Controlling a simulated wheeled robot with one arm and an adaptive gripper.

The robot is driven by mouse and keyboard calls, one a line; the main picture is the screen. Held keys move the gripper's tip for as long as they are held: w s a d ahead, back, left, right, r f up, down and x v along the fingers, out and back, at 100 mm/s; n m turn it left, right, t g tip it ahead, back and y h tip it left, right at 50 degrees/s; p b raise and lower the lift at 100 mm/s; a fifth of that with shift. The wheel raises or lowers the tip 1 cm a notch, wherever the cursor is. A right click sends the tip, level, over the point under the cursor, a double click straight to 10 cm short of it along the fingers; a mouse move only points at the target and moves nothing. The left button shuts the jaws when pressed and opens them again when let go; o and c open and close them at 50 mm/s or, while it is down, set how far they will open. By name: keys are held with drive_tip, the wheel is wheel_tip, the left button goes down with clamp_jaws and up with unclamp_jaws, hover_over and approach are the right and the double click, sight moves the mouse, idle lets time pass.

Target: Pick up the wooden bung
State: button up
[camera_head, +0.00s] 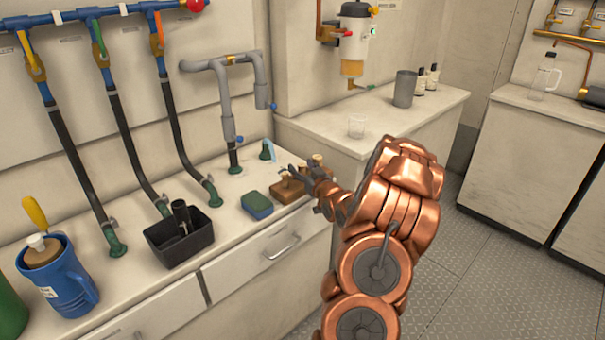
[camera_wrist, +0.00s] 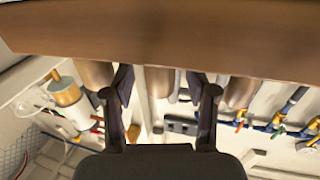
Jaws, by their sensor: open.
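A brown wooden rack (camera_head: 288,194) stands on the counter near its right end, with wooden bungs on it. In the wrist view, which is upside down, the rack (camera_wrist: 160,35) is a broad brown band along the top. Three tapered bungs stand out from it. The middle wooden bung (camera_wrist: 158,80) lies between the two dark fingers of my gripper (camera_wrist: 160,76), with a gap on each side. My gripper is open. In the head view my gripper (camera_head: 295,174) is at the rack, and my copper arm partly hides it.
A green-and-blue sponge (camera_head: 257,205) lies left of the rack. Further left are a black bin (camera_head: 178,245) and a blue jug (camera_head: 62,280). Hoses and a grey pipe (camera_head: 222,95) rise behind.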

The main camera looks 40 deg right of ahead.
drive_tip(key=c, duration=1)
drive_tip(key=shift+o, duration=0.2)
drive_tip(key=shift+r, duration=0.1)
